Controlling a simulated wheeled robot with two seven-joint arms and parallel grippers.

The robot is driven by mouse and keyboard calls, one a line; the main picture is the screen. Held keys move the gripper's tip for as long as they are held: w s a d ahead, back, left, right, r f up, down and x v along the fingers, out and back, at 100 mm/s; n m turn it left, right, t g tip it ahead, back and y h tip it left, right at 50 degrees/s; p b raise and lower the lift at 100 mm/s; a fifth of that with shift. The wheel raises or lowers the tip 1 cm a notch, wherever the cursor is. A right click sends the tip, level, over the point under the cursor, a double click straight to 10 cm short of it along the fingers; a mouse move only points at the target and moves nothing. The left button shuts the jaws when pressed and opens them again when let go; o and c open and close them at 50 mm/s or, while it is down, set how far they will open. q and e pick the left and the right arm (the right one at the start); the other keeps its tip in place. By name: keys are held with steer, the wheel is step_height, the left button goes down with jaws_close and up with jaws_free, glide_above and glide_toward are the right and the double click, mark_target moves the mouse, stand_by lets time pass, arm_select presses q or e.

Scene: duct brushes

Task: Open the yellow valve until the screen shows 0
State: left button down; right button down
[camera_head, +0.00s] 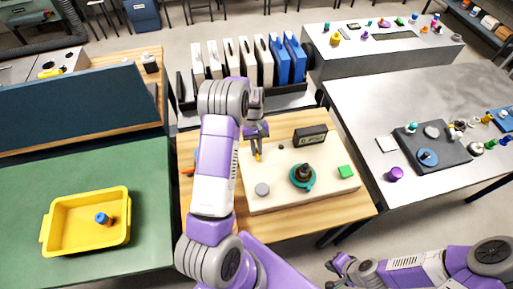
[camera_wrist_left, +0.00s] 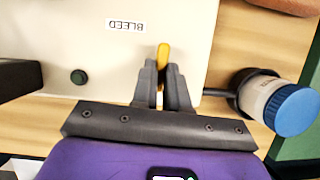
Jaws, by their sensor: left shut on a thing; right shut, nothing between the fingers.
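The yellow valve (camera_head: 258,157) is a small yellow lever on the cream board (camera_head: 290,200); it also shows in the left wrist view (camera_wrist_left: 162,55). My left gripper (camera_head: 257,146) reaches down over the board's back left and is shut on the yellow valve; its dark fingers (camera_wrist_left: 162,88) sit on both sides of the lever. The black box with the screen (camera_head: 310,136) stands at the board's back; its reading is too small to make out. My right gripper (camera_head: 342,264) is shut and empty, low in the picture, away from the board.
A blue-capped bottle (camera_wrist_left: 290,108) stands close beside my left gripper. A yellow tray (camera_head: 70,240) is left.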

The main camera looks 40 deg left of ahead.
arm_select(q)
steer(key=c, duration=1.1)
jaws_free()
steer(key=shift+c, duration=0.2)
steer(key=v, duration=0.7)
steer(key=shift+r+p, duration=0.3)
steer(key=shift+w, duration=0.1)
